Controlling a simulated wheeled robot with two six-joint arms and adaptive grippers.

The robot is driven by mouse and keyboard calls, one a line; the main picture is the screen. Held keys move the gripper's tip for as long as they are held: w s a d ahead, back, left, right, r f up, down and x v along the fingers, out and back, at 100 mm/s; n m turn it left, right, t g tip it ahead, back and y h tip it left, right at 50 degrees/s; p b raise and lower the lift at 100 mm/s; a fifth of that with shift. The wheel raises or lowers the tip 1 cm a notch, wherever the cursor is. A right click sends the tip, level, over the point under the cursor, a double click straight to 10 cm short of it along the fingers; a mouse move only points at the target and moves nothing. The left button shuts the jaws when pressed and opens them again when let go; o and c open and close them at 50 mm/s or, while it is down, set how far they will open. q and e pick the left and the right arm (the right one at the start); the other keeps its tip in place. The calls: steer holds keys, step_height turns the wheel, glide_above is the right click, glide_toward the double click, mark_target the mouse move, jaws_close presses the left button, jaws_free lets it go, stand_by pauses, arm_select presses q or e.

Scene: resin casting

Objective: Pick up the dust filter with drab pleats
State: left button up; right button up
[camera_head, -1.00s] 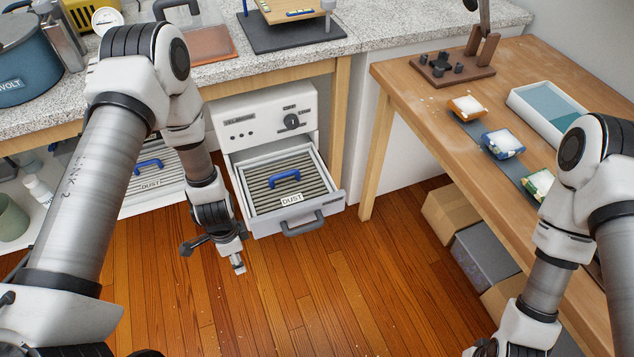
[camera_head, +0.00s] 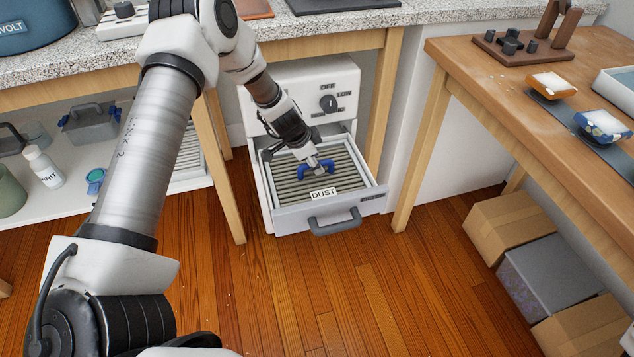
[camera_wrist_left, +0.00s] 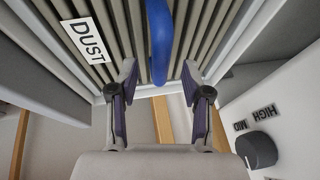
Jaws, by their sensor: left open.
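The dust filter (camera_head: 335,160) with drab grey-brown pleats lies in the open drawer (camera_head: 345,212) of a white unit. It has a blue handle (camera_head: 303,172) on top and a white DUST label (camera_head: 324,193). My left gripper (camera_head: 316,166) is over the filter at this handle. In the left wrist view, the open left gripper (camera_wrist_left: 159,76) has one finger on each side of the line of the blue handle (camera_wrist_left: 159,38). I cannot tell whether the fingers touch it. The pleats (camera_wrist_left: 205,30) show behind. My right gripper is out of view.
The drawer walls close in around the filter, with the unit's front panel and knob (camera_head: 328,104) behind. A table leg (camera_head: 222,175) stands left of the drawer. A paler pleated filter (camera_head: 189,155) is partly hidden on the shelf. Boxes (camera_head: 512,225) lie at right.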

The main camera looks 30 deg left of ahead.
mark_target(310, 178)
arm_select(q)
steer(key=x, duration=0.3)
steer(key=shift+b, duration=0.35)
steer(key=shift+c, duration=1.1)
jaws_close()
steer(key=shift+r, duration=0.1)
step_height(310, 178, up, 12)
steer(key=p, duration=0.9)
steer(key=s+a+p, duration=0.2)
steer(key=s+p, duration=0.2)
steer(key=s, duration=0.4)
steer(key=s+a+p, duration=0.2)
steer(key=s+p, duration=0.3)
steer(key=s, duration=0.4)
steer(key=shift+s+a, duration=0.2)
steer(key=shift+a, duration=0.2)
